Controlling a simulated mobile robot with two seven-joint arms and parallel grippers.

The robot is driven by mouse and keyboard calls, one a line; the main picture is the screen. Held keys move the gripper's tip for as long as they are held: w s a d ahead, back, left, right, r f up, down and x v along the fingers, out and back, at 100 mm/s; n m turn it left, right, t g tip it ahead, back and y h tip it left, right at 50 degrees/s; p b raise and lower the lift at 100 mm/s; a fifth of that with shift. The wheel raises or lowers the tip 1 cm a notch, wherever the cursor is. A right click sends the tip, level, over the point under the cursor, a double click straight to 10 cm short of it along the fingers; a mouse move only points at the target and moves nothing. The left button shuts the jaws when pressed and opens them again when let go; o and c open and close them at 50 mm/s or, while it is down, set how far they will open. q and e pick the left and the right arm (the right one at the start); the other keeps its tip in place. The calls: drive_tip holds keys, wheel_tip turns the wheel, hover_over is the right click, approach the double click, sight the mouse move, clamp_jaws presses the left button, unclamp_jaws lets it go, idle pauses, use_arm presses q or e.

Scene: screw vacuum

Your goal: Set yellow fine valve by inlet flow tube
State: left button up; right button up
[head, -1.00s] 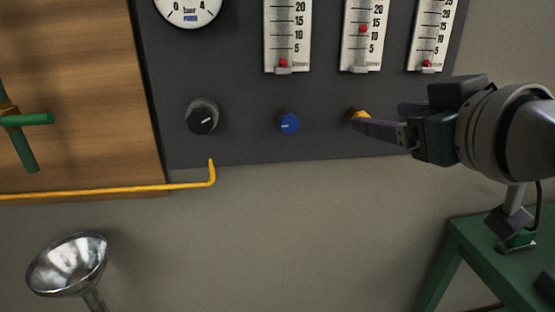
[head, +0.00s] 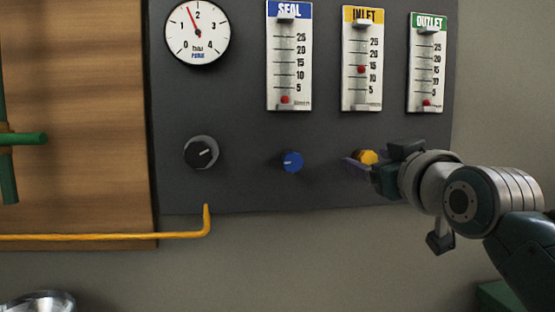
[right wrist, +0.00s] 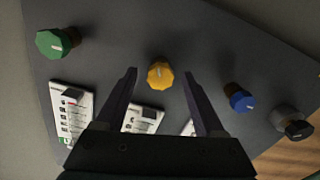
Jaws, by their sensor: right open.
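The yellow fine valve knob (head: 367,157) sits on the dark panel below the INLET flow tube (head: 361,62). In the right wrist view the yellow knob (right wrist: 160,75) lies between and a little beyond the two open fingertips (right wrist: 161,72), with a visible gap on each side. Its pale pointer line shows there. My left gripper is not in view.
The blue knob (head: 291,161) and black knob (head: 201,152) are to the left. The green knob (right wrist: 56,43) shows in the right wrist view. SEAL (head: 289,60) and OUTLET (head: 427,65) tubes flank the inlet tube. A yellow pipe (head: 100,237) runs below the panel's left edge.

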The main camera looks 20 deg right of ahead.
drive_tip(key=shift+x, duration=0.8)
drive_tip(key=shift+c, duration=0.3)
clamp_jaws()
